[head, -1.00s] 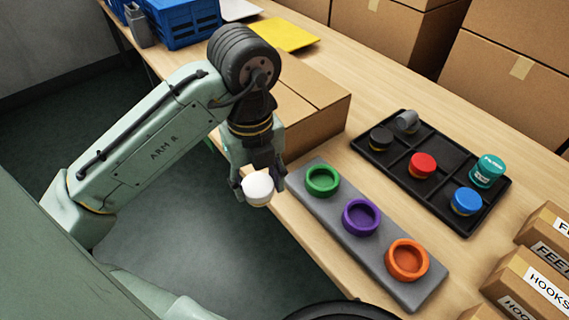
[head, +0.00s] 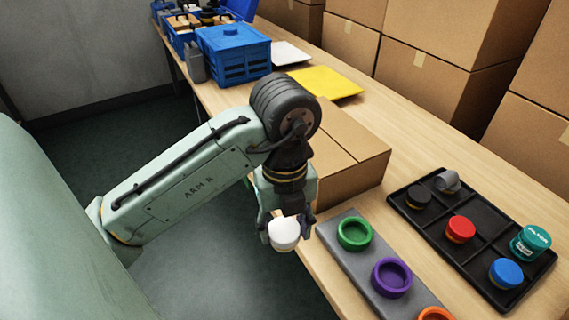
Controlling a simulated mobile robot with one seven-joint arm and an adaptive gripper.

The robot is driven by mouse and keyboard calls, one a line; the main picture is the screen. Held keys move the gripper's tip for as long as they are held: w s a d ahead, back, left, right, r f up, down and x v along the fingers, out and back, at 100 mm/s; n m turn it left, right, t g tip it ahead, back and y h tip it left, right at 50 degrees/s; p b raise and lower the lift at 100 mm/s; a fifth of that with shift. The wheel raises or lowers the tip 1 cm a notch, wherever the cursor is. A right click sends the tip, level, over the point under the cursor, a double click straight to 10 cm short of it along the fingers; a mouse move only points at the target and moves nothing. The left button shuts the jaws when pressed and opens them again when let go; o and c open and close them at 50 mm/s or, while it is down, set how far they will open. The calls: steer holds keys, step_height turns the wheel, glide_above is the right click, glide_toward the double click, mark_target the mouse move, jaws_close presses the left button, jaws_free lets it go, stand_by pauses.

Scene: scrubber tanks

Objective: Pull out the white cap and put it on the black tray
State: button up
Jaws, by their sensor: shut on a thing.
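The white cap (head: 284,234) is held between the fingers of my gripper (head: 285,228), which is shut on it. The cap hangs in the air just off the table's front edge, left of the grey block. The black tray (head: 478,262) lies on the table at the right, apart from my gripper. It has compartments holding a black cap (head: 418,196), a grey cap (head: 447,182) on its side, a red cap (head: 460,229), a blue cap (head: 506,272) and a teal labelled jar (head: 530,243).
A grey block (head: 345,246) with green (head: 354,233), purple (head: 391,277) and orange (head: 435,314) rings lies between my gripper and the tray. A cardboard box (head: 352,160) stands behind my gripper. A yellow plate (head: 325,83) and a blue crate (head: 233,54) are farther back.

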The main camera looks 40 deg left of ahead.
mark_target(285, 230)
steer(key=shift+r+p, duration=0.4)
steer(key=shift+r, duration=0.05)
stand_by(0.5)
steer(key=shift+r+p, duration=2.5)
